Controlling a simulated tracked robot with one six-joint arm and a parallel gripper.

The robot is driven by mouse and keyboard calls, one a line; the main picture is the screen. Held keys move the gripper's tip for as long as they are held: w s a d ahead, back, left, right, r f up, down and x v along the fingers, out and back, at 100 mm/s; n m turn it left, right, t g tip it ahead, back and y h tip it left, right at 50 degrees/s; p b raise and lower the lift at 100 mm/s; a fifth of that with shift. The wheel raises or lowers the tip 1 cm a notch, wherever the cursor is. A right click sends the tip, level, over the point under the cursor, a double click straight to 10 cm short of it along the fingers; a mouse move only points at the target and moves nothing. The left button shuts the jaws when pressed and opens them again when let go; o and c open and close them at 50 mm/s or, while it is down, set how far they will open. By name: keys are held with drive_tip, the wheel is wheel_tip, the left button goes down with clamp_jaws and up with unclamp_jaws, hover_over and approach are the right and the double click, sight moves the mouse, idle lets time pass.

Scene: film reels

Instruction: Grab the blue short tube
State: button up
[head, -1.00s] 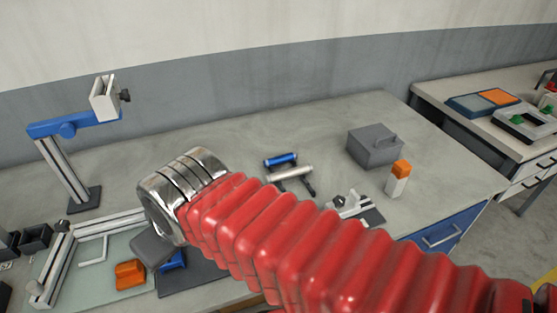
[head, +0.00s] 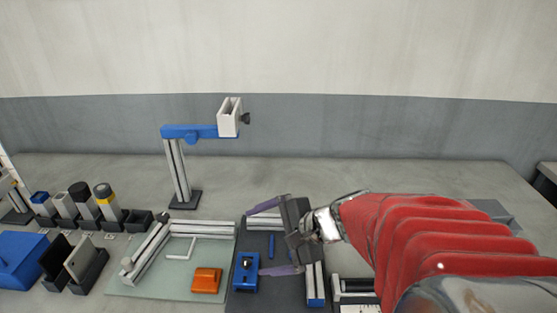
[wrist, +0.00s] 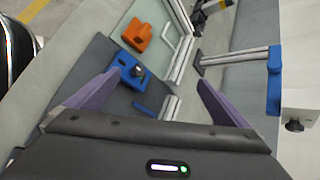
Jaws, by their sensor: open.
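A small blue rod (head: 271,246) lies on the dark mat (head: 240,299), between my gripper's fingers as seen in the head view. It also shows in the wrist view (wrist: 143,109). A short blue-capped tube (head: 40,198) stands in a holder at the far left. I cannot tell which of these, if either, is the blue short tube; the blue cylinder beside a silver one from the earlier frame is not in view, probably behind my arm. My gripper (head: 264,238) is open and empty, its purple fingers spread above the mat; they also show in the wrist view (wrist: 158,80).
A blue block with a knob (head: 245,273) and an orange block (head: 206,280) lie near the gripper. A metal frame (head: 150,246) edges a pale green plate. A blue-armed stand (head: 178,170) rises behind. Several capped tubes stand at left.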

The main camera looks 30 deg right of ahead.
drive_tip(key=w+d+f+m+t+h, duration=0.2)
drive_tip(key=d+m+t, duration=0.1)
drive_tip(key=d+m, duration=0.65)
drive_tip(key=s+d+f+m+h, duration=0.2)
drive_tip(key=d+m, duration=0.3)
drive_tip(key=d, duration=0.4)
drive_tip(key=s+d+f+m+h, duration=0.2)
drive_tip(key=s+d+m+h, duration=0.2)
drive_tip(key=d, duration=0.5)
drive_tip(key=s+d+f+m+h, duration=0.3)
drive_tip(key=s+d+m+h, duration=0.1)
drive_tip(key=d, duration=0.5)
drive_tip(key=shift+s+d+m+t, duration=0.15)
drive_tip(key=shift+m+t, duration=0.15)
drive_tip(key=shift+m, duration=0.55)
drive_tip(key=x, duration=0.8)
drive_tip(key=shift+w+f, duration=0.1)
drive_tip(key=shift+w, duration=0.2)
